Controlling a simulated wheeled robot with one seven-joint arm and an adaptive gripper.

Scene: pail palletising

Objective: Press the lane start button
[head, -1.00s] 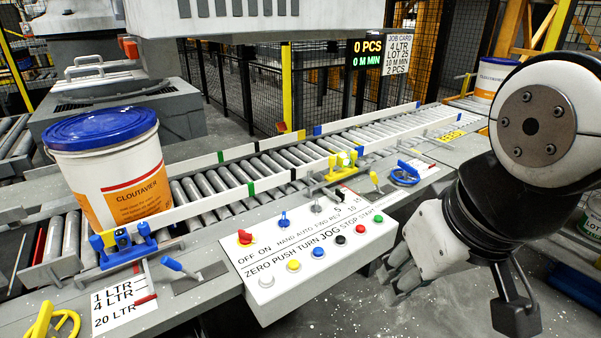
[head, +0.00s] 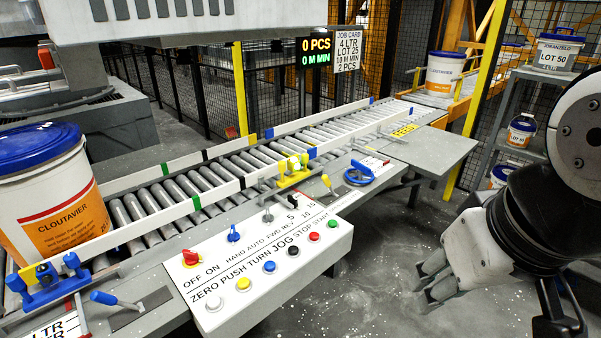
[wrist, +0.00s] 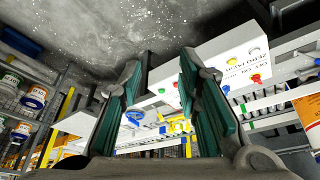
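The control panel (head: 270,290) is a white sloped box in front of the roller conveyor. Its front row holds white, yellow, blue, black, red and green buttons. The green button (head: 332,223) sits at the right end, by the word START, next to the red STOP button (head: 314,237). My gripper (head: 424,287) is right of the panel, apart from it and empty. In the wrist view its two fingers (wrist: 160,68) are spread. The green button shows between them (wrist: 161,91), farther off. The right finger hides part of the panel.
A blue-lidded Cloutavier pail (head: 50,195) stands on the conveyor at left. A blue handwheel (head: 358,173) and a yellow clamp (head: 293,172) are behind the panel. Shelves with pails (head: 556,50) stand at right. The floor between panel and gripper is clear. The display (head: 316,51) reads 0 PCS.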

